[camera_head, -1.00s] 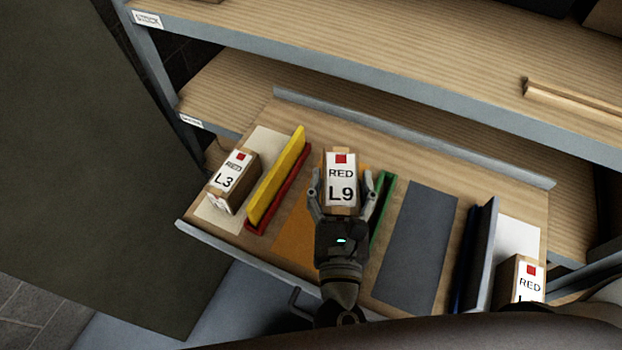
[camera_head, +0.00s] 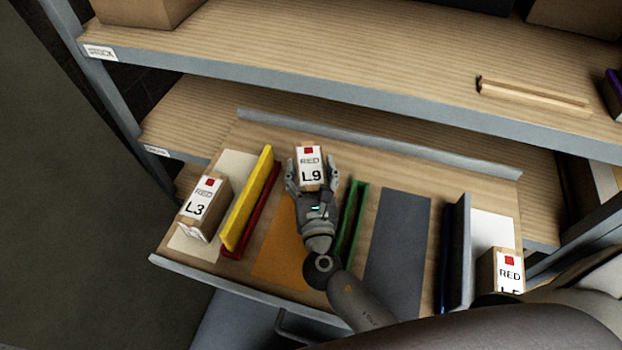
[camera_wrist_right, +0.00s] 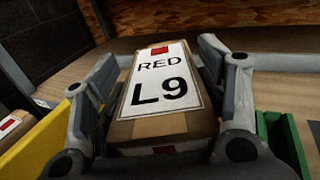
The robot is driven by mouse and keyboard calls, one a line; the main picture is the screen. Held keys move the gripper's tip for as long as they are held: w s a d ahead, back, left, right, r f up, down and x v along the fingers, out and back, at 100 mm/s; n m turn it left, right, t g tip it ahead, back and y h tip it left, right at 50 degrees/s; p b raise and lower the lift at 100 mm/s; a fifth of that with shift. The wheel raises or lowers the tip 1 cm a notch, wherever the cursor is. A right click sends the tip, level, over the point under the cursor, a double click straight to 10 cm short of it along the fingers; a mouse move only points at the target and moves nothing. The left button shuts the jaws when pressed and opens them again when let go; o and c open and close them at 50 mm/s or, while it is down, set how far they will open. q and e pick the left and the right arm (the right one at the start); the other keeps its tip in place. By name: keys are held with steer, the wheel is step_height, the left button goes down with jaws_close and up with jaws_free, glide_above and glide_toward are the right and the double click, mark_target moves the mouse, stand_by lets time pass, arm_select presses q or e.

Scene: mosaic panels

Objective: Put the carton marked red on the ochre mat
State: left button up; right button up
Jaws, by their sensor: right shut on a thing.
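My right gripper (camera_head: 312,164) is shut on the carton marked RED L9 (camera_head: 310,170), over the far part of the ochre mat (camera_head: 277,248). I cannot tell whether the carton touches the mat. In the right wrist view the L9 carton (camera_wrist_right: 160,98) sits between the two fingers, label facing the camera. Another carton, RED L3 (camera_head: 205,205), stands on a pale mat at the left. A third RED carton (camera_head: 503,270) stands at the right, its lower label cut off by my arm. My left gripper is not in view.
Yellow (camera_head: 247,200) and red (camera_head: 262,215) dividers stand left of the ochre mat, a green divider (camera_head: 352,220) right of it. A grey mat (camera_head: 398,245) is bare. A blue-grey divider (camera_head: 457,250) stands further right. The shelf edge (camera_head: 330,82) passes above the tray's back.

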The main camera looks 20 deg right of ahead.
steer(key=shift+w+d+f+b, duration=0.1)
steer(key=shift+w+f+b, duration=0.15)
steer(key=shift+f, duration=0.7)
steer(key=shift+w+d+f+b, duration=0.1)
steer(key=shift+w+f+b, duration=0.1)
steer(key=shift+f, duration=0.7)
steer(key=shift+a, duration=0.1)
steer(key=shift+f, duration=0.15)
steer(key=o, duration=1.7)
steer(key=shift+s, duration=0.15)
steer(key=shift+o, duration=0.2)
steer(key=s, duration=0.4)
steer(key=s+a+b, duration=0.1)
steer(key=s, duration=0.2)
steer(key=s+a, duration=0.1)
steer(key=s, duration=0.3)
steer(key=shift+s+a+b, duration=0.2)
steer(key=shift+s+b, duration=0.15)
